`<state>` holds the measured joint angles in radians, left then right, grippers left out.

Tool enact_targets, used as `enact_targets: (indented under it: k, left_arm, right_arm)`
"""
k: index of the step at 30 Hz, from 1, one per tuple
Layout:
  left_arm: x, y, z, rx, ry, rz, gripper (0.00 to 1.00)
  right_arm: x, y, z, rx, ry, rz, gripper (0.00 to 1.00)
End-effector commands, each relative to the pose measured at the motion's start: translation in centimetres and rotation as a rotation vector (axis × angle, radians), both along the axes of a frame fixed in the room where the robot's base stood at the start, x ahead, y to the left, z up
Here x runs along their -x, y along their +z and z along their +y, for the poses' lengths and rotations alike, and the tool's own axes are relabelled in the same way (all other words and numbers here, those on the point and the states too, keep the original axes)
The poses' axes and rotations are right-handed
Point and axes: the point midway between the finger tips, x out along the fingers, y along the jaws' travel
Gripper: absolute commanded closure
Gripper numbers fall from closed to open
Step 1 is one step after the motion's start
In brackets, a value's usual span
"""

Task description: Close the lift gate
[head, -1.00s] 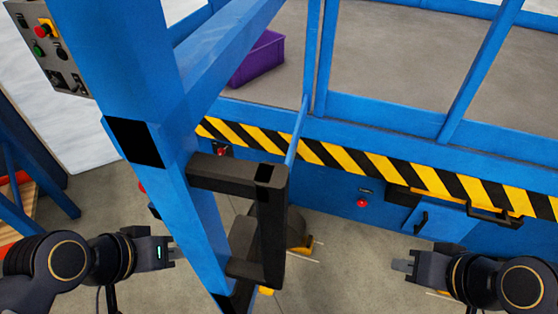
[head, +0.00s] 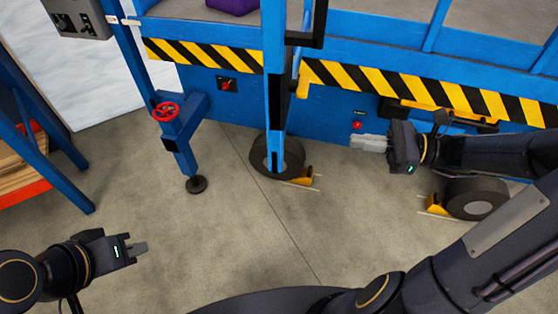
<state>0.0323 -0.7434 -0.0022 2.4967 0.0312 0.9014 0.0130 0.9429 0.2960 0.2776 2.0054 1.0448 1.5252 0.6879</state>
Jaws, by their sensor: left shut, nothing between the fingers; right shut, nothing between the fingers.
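The lift gate's blue upright (head: 275,95) stands in the middle of the head view, in front of the blue lift platform (head: 330,115). Its dark handle (head: 318,28) sticks out to the right near the top edge; the upper gate is cut off. I cannot tell whether the gate touches the frame. My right gripper (head: 355,142) is shut and empty, right of the upright and apart from it, before the platform's side. My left gripper (head: 142,248) is shut and empty over the floor at lower left, well away from the gate.
A stabiliser leg with a red handwheel (head: 166,111) stands left of the gate. Wheels (head: 477,198) and yellow chocks (head: 304,181) sit under the platform. A blue rack (head: 45,135) is at far left. The concrete floor between is clear.

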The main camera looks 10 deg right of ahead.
Motion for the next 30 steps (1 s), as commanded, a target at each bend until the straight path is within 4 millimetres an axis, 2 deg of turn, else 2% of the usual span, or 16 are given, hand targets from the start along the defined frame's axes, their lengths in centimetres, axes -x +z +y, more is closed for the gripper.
enact_targets:
  k: [2,5,21,25,30]
  left_arm:
    - [0.0,0.0,0.0,0.000,0.000,0.000,1.00]
    - [0.0,0.3,0.0,0.000,0.000,0.000,1.00]
    - [0.0,1.8,0.0,0.000,0.000,0.000,1.00]
    - [0.0,1.9,0.0,0.000,0.000,0.000,1.00]
    - [0.0,2.0,0.0,0.000,0.000,0.000,1.00]
  right_arm:
    - [-0.3,0.0,-0.1,-0.023,-0.011,0.009,1.00]
    - [-0.6,0.1,0.9,-0.024,-0.010,0.008,1.00]
    - [-4.1,0.2,10.9,-0.021,-0.006,0.008,1.00]
    - [-4.6,0.1,12.2,-0.020,-0.007,0.008,1.00]
    - [-4.8,0.0,12.9,-0.018,-0.009,0.008,1.00]
